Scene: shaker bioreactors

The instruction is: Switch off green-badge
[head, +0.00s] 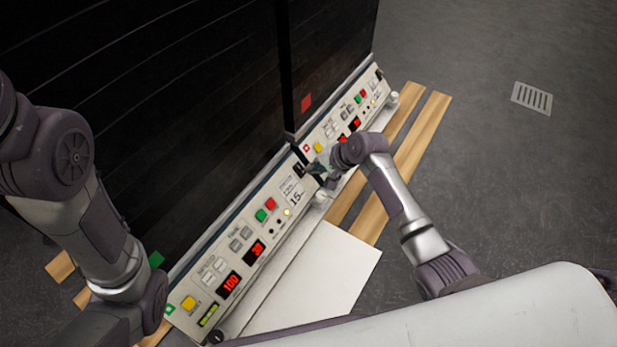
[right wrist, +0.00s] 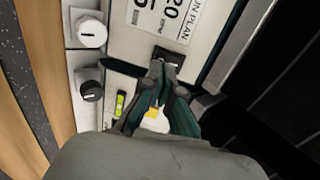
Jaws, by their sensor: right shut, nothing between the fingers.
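The near shaker has a green square (head: 157,260) on its dark front and a small green badge (head: 170,309) on its control panel (head: 222,250). Its red displays (head: 231,284) are lit and read 100 and about 30. A black switch (head: 298,170) sits at the panel's far end, beside the paper label; it also shows in the right wrist view (right wrist: 170,58). My right gripper (head: 316,169) is shut and empty, its fingertips (right wrist: 157,70) right at this switch. Whether they touch it I cannot tell. My left gripper is out of view.
A second shaker with a red square (head: 306,103) and its own lit panel stands directly beyond, close to my right gripper. White (right wrist: 92,33) and black (right wrist: 91,90) knobs stick out along the lower edges. Wooden slats (head: 420,130) and open grey floor lie right.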

